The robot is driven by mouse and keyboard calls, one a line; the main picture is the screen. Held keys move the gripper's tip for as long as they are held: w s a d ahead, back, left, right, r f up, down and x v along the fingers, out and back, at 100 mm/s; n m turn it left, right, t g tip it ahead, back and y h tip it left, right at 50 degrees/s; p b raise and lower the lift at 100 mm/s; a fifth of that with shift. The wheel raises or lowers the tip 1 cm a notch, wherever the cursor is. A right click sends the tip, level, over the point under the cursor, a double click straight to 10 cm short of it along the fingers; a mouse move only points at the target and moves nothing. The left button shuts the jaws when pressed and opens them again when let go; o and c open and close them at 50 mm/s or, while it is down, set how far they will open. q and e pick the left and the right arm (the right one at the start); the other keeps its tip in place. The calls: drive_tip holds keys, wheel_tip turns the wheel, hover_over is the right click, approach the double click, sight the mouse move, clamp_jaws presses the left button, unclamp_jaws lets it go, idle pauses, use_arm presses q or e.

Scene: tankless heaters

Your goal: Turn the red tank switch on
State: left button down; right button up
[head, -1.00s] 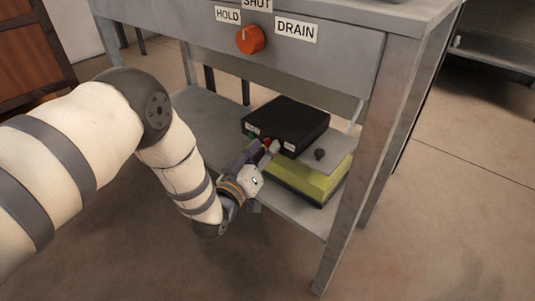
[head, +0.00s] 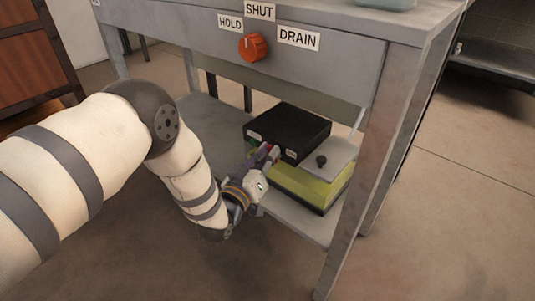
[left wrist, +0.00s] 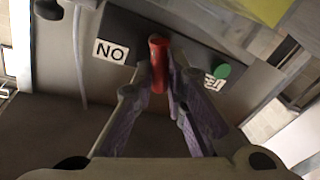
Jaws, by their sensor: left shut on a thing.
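The black tank box (head: 290,128) sits on the lower shelf of a grey metal stand, with small white labels on its front. Its red switch (head: 274,152) shows at the tips of my left gripper (head: 265,156). In the left wrist view the red switch (left wrist: 158,62) is a red lever standing between the two fingertips of my left gripper (left wrist: 160,75), which is shut on it. My right gripper is not in view.
The box rests on a yellow-green unit (head: 310,187) with a grey plate and black knob (head: 321,161). Above, an orange knob (head: 253,47) sits among HOLD, SHUT and DRAIN labels. The stand's front leg (head: 350,200) is right of my gripper.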

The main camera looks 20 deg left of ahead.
use_arm(q)
drive_tip(key=m, duration=0.3)
drive_tip(key=d+m+t+h+p, duration=0.1)
drive_tip(key=m, duration=0.3)
drive_tip(key=m+h+p, duration=0.1)
drive_tip(key=m, duration=0.3)
drive_tip(key=shift+s+d+f, duration=0.25)
drive_tip(key=shift+s+d, duration=0.1)
drive_tip(key=shift+d, duration=0.05)
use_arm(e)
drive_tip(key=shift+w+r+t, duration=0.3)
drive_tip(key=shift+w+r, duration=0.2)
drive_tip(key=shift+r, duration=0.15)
use_arm(q)
drive_tip(key=shift+m+t, duration=0.3)
drive_tip(key=c, duration=1.6)
unclamp_jaws()
drive_tip(key=shift+s, duration=0.1)
